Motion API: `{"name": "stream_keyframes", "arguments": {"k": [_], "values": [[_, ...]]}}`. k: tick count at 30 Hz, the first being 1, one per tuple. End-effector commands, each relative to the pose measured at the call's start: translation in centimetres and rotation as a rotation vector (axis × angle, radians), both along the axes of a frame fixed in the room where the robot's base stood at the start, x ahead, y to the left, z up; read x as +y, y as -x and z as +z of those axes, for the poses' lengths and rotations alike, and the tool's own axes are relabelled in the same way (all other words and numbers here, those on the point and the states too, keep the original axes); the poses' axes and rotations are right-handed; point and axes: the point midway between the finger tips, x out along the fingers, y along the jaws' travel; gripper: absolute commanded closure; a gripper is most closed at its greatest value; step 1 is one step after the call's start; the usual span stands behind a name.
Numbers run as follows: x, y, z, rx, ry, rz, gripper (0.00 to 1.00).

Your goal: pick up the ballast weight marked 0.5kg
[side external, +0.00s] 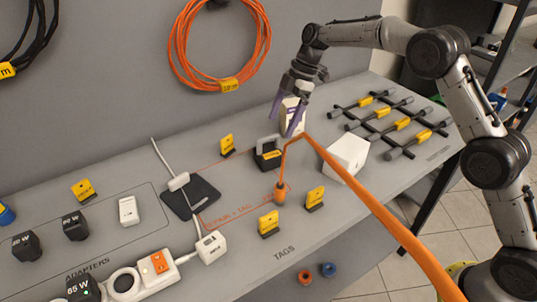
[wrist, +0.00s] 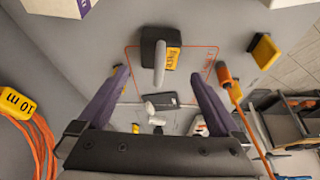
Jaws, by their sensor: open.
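The label is too small to read. In the wrist view the weight (wrist: 150,48) lies beyond my fingertips, roughly centred between them, with its handle towards me. My gripper (side external: 284,122) has purple fingers, spread apart and empty. It hangs above the bench, up and right of the weight in the side view, not touching it. My gripper also shows in the wrist view (wrist: 160,76).
A white box (side external: 346,157) stands right of the weight, another (side external: 291,108) behind my fingers. Yellow tags (side external: 227,146) stand around. A black rack (side external: 392,122) is at the right; a dark pad (side external: 190,199) lies left.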

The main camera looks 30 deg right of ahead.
Motion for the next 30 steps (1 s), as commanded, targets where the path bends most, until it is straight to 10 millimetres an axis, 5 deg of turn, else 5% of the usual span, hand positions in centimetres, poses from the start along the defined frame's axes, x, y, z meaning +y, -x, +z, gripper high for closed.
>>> {"name": "stream_keyframes", "arguments": {"k": [6,24,30], "values": [[1.5,-0.1,-3.6,0.001,0.0,0.002,0.0],[4.0,-0.5,-9.2,0.0,0.001,0.0,0.0],[4.1,-0.5,-9.5,-0.001,0.001,0.0,0.0]]}}
